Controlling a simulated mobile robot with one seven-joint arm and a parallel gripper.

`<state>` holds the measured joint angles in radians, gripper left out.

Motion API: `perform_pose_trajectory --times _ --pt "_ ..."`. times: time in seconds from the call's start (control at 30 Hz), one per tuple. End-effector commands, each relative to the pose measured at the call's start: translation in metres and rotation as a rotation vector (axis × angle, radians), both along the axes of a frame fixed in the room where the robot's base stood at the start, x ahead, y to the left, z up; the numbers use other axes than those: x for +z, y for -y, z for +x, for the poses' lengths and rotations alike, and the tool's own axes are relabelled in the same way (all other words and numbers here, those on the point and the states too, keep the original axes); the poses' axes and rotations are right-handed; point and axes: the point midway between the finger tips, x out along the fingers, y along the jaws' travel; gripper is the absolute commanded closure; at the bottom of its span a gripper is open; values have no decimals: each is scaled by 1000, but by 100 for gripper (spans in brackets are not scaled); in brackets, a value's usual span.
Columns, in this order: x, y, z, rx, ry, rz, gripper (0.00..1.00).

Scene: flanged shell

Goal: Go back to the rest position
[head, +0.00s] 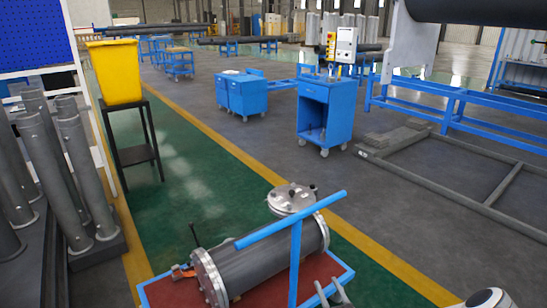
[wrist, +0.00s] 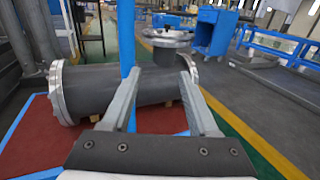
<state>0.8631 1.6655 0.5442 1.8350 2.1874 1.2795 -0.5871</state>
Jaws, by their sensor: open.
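The flanged shell (head: 258,262) is a dark grey cylinder with silver flanges at both ends and a capped flanged branch (head: 293,199) on top. It lies on a red-topped cart (head: 153,294) with a blue frame, and a blue bar (head: 292,220) stands in front of it. In the wrist view the shell (wrist: 100,92) lies beyond my gripper (wrist: 157,85). My gripper is open, with its two grey fingers spread and nothing between them but the view of the shell and the blue post. In the head view a small part of my arm shows at the lower right.
Grey flanged pipes (head: 75,175) stand at the left. A yellow bin (head: 115,72) sits on a black stand (head: 137,155). A blue cabinet (head: 325,112) and a low grey frame (head: 440,185) stand to the right. The green floor lane (head: 185,175) beyond the cart is clear.

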Motion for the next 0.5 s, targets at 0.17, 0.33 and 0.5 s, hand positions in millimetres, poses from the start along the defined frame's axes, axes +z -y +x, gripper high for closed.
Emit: perform_pose_trajectory --times 0.17,0.33,0.5 --pt "62 -25 5 193 95 -102 40" --pt "118 -56 -1 401 180 -217 40" --pt "174 -89 -19 630 258 -355 40"
